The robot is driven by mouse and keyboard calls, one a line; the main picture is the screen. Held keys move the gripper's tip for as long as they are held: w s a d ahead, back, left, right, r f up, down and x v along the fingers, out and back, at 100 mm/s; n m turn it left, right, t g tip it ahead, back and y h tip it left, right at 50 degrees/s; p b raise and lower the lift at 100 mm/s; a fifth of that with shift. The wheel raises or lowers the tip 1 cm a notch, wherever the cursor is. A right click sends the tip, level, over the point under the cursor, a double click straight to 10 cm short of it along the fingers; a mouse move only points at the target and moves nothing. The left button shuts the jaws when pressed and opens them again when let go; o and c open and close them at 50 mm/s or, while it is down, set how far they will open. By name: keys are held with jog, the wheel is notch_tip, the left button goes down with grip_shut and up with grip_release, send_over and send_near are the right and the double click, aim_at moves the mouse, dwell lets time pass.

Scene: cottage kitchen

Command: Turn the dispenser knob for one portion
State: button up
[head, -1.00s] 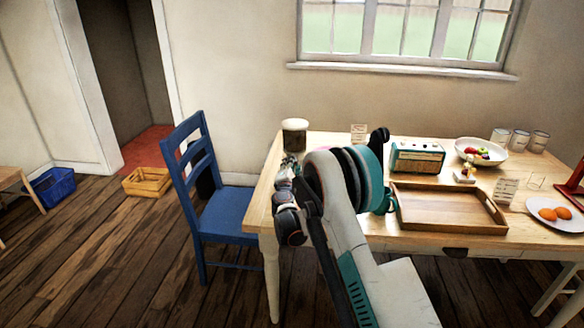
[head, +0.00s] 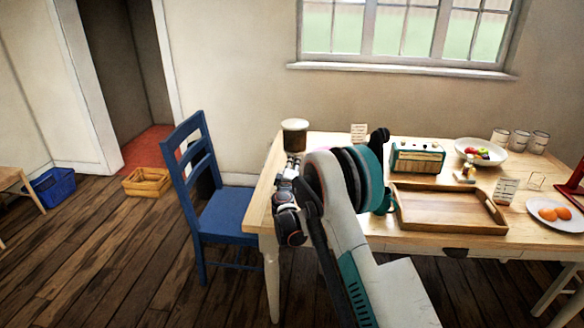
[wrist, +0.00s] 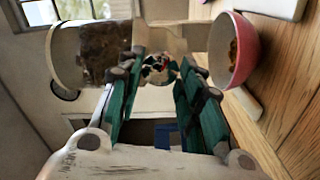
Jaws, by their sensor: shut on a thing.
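The dispenser (head: 295,133) stands at the far left end of the table, with a pale lid and a dark band below it. In the wrist view, which is turned sideways, its clear hopper (wrist: 97,52) holds dark brown pieces. My gripper (wrist: 160,67) is shut on the dispenser knob (wrist: 157,66), whose face shows between the green fingers. A pink bowl (wrist: 238,50) sits at the dispenser's lower end, with some brownish food inside. In the head view my gripper (head: 293,163) is at the dispenser, and my arm hides the knob and the bowl.
The wooden table (head: 330,143) also holds a radio (head: 417,157), a wooden tray (head: 446,210), a fruit bowl (head: 481,152) and a plate of oranges (head: 553,214). A small card (head: 358,132) stands right of the dispenser. A blue chair (head: 225,213) is close by on the left.

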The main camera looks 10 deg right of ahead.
dwell(0.3)
jog(key=o, duration=1.1)
jog(key=shift+c, duration=0.2)
jog(key=v, duration=1.2)
dwell(0.6)
